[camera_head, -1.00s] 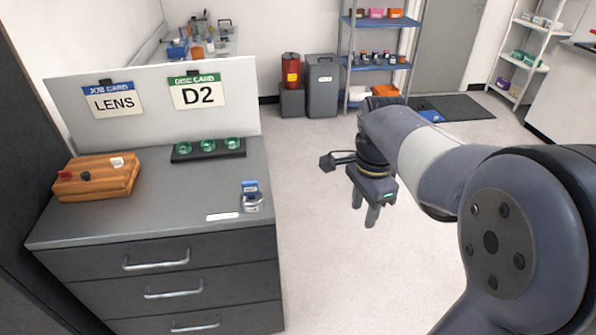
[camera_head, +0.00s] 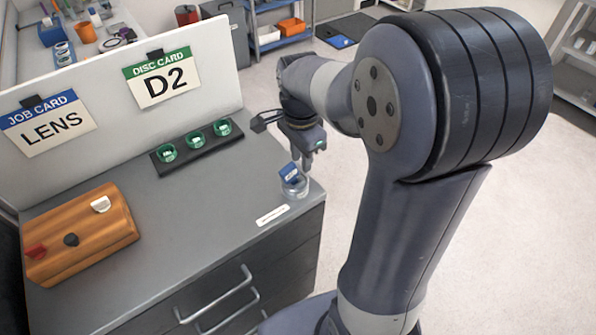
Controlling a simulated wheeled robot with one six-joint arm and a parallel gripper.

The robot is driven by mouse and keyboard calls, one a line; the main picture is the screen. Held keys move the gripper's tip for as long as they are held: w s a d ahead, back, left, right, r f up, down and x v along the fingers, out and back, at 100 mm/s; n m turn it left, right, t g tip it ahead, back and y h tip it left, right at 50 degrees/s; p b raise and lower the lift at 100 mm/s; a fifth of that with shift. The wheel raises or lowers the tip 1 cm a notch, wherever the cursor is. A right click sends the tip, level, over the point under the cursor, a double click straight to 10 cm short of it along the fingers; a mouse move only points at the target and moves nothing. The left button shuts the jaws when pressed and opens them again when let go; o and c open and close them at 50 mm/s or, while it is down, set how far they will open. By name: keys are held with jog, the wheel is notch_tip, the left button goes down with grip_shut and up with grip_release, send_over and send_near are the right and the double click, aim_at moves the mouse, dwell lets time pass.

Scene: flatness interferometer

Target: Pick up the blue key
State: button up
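The blue key (camera_head: 289,170) is a small blue piece standing at a tilt in a clear round holder (camera_head: 296,188) near the right edge of the grey cabinet top. My gripper (camera_head: 301,160) points down just behind and above the blue key, close to it in the picture. Its fingers look apart with nothing between them. I cannot tell whether they touch the key, and their tips are partly hidden by it.
A dark rack (camera_head: 197,149) with several green-rimmed round pieces lies behind. A wooden box (camera_head: 83,237) with red, black and white knobs sits at left. A white label strip (camera_head: 272,215) lies near the front edge. The upright board (camera_head: 110,120) bears two cards.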

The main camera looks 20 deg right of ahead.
aim_at(294, 165)
jog(key=f, duration=0.1)
jog(key=a+f, duration=0.1)
jog(key=shift+s+f, duration=0.3)
jog(key=shift+s, duration=0.05)
jog(key=f, duration=0.1)
jog(key=w+a+f, duration=0.1)
jog(key=shift+a+f, duration=0.15)
jog(key=shift+f, duration=0.2)
jog(key=shift+s+d, duration=0.15)
jog(key=shift+d, duration=0.1)
jog(key=shift+d+p, duration=0.15)
jog(key=shift+p, duration=0.15)
grip_shut()
